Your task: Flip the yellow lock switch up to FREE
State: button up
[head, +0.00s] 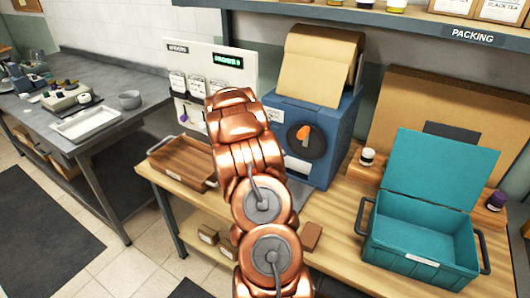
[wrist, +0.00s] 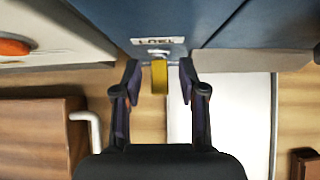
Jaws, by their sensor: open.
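The yellow lock switch (wrist: 158,77) shows in the wrist view, hanging down in the picture from a small mount on the blue machine's face. A small white label (wrist: 158,40) is above it; its letters are too blurred to read surely. My gripper (wrist: 159,82) is open, with one dark finger on each side of the switch and a narrow gap to each. In the head view the blue machine (head: 346,118) stands on the bench, with an orange handle on a black dial. My copper arm hides the switch and gripper there.
A wooden tray (head: 168,160) lies left of my arm, and an open teal box (head: 415,262) stands at the right of the bench. A small brown block (head: 312,236) lies near the front edge. In the wrist view a white panel (wrist: 235,125) is below the machine.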

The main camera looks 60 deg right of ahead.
jog(key=v, duration=1.2)
jog(key=shift+s+f, duration=0.1)
dwell(0.4)
jog(key=s+a+r+m+y, duration=0.1)
jog(key=s+a+r+m, duration=0.15)
jog(key=a, duration=0.55)
jog(key=s+a+r+m+y, duration=0.15)
jog(key=a+m, duration=0.25)
jog(key=a, duration=0.4)
jog(key=s+a+r+m+y, duration=0.1)
jog(key=s+a+r+m, duration=0.25)
jog(key=a, duration=0.45)
jog(key=s+a+m+g+y, duration=0.1)
jog(key=s+a+m, duration=0.3)
jog(key=s+a, duration=0.5)
jog(key=s+a+m+g+y, duration=0.1)
jog(key=s+a+m+y, duration=0.2)
jog(key=s+a, duration=0.6)
jog(key=a+m, duration=0.1)
jog(key=a, duration=0.7)
jog(key=shift+s+y, duration=0.15)
jog(key=shift+y, duration=0.2)
jog(key=shift+d+m, duration=0.1)
jog(key=shift+m, duration=0.2)
